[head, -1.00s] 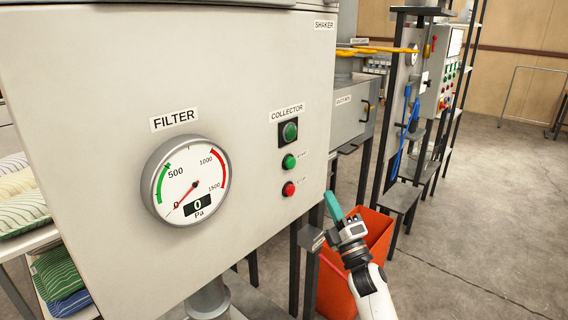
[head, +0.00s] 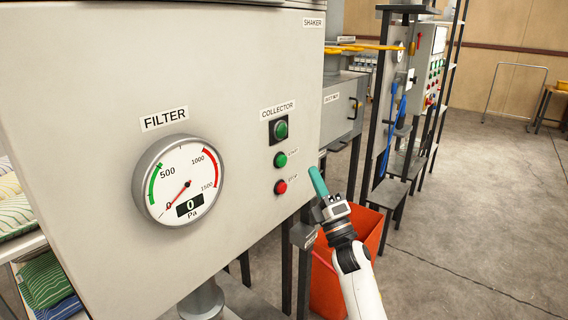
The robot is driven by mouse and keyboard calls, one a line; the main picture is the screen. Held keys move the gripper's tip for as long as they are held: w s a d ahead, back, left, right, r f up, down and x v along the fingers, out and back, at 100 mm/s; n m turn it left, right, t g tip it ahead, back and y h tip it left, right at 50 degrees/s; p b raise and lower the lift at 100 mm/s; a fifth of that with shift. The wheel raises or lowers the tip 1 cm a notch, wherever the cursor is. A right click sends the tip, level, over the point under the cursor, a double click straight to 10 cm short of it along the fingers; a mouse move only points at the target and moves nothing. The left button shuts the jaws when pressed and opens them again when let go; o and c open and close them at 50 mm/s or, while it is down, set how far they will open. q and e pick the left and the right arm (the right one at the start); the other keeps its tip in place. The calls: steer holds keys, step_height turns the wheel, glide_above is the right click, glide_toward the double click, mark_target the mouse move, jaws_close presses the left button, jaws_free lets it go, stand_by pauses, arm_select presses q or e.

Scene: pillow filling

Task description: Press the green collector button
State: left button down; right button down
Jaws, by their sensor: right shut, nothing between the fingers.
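The panel (head: 95,95) of a light grey cabinet fills the left half of the head view. Under its COLLECTOR label (head: 277,110) sits a green lamp or button in a dark square frame (head: 280,130). Below it are a smaller green button (head: 280,160) and a red button (head: 280,187), each with a small, hard-to-read label. My right gripper (head: 318,181) is shut and empty, its teal fingers pointing up and left. In the picture it is right of the buttons, near the panel's right edge, and touches none of them. My left gripper is not in view.
A round FILTER gauge (head: 181,181) reads 0 Pa on the panel. An orange bin (head: 365,228) stands behind my right arm. Striped pillows (head: 45,280) lie on shelves at the left.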

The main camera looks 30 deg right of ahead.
mark_target(285, 157)
steer(key=shift+w+a+b, duration=0.35)
steer(key=shift+w+a, duration=0.05)
steer(key=shift+w, duration=0.5)
steer(key=shift+w+a+b, duration=0.3)
steer(key=shift+w+a, duration=0.05)
steer(key=shift+w, duration=0.6)
steer(key=shift+w+a+b, duration=0.35)
steer(key=shift+w+a, duration=0.05)
steer(key=shift+w, duration=0.5)
steer(key=shift+w+a+b, duration=0.15)
steer(key=shift+w+b, duration=0.2)
steer(key=shift+b, duration=0.05)
steer(key=shift+w+a+b, duration=0.2)
steer(key=shift+w+b, duration=0.2)
steer(key=shift+w, duration=0.05)
stand_by(0.5)
stand_by(0.3)
steer(key=shift+s+d+p, duration=0.3)
steer(key=shift+s+d, duration=0.05)
steer(key=shift+s, duration=0.5)
